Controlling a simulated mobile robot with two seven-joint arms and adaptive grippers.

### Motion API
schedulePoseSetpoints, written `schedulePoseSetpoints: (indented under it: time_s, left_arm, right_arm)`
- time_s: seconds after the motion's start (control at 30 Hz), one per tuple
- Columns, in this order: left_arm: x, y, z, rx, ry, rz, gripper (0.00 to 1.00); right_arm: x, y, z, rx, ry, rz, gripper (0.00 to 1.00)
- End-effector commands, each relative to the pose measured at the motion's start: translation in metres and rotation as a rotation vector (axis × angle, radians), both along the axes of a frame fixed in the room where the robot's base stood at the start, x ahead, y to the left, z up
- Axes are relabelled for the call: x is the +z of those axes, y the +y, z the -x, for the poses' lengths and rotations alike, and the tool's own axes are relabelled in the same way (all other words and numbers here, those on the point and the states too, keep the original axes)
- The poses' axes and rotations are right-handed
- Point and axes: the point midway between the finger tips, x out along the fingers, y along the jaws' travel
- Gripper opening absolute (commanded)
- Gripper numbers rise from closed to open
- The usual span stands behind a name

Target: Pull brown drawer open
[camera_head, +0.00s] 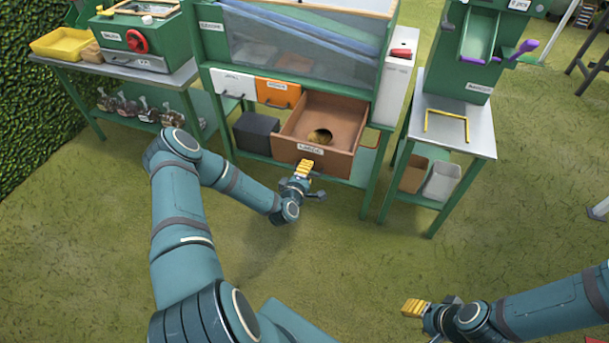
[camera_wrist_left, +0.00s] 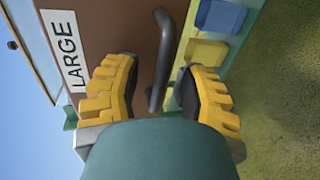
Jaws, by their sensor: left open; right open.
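The brown drawer (camera_head: 340,110) stands pulled out from the green sorting machine, with its front panel and white label facing me. The label there reads LARGE. My right gripper (camera_head: 417,308) is open and empty above the grass, away from the machine.
A white drawer (camera_head: 232,84) and an orange drawer (camera_head: 278,93) are shut to the left of the brown one. A dark bin (camera_head: 256,130) stands on the shelf below. A metal-topped table (camera_head: 455,125) stands at right. Grass in front is clear.

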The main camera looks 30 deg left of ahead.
Motion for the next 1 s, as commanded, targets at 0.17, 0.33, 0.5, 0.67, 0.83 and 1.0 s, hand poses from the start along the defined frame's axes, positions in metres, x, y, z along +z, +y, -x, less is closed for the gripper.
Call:
schedulePoseSetpoints:
  time_s: [0.17, 0.33, 0.5, 0.67, 0.83, 1.0]
  left_arm:
    - [0.003, -0.003, 0.016, 0.000, 0.002, 0.001, 0.41]
    - [0.010, -0.011, 0.048, 0.000, 0.004, 0.002, 0.41]
    - [0.017, -0.018, 0.080, 0.000, 0.003, 0.002, 0.41]
    - [0.022, -0.024, 0.102, 0.001, 0.002, 0.000, 0.41]
    - [0.025, -0.027, 0.112, 0.000, 0.000, 0.000, 0.41]
    - [0.025, -0.027, 0.114, 0.000, 0.000, 0.000, 0.41]
  right_arm:
    - [0.000, 0.000, 0.000, 0.000, 0.000, 0.000, 0.47]
    - [0.000, 0.000, 0.000, 0.000, 0.000, 0.000, 0.47]
    - [0.000, 0.000, 0.000, 0.000, 0.000, 0.000, 0.47]
    - [0.000, 0.000, 0.000, 0.000, 0.000, 0.000, 0.47]
    - [0.000, 0.000, 0.000, 0.000, 0.000, 0.000, 0.47]
    - [0.000, 0.000, 0.000, 0.000, 0.000, 0.000, 0.47]
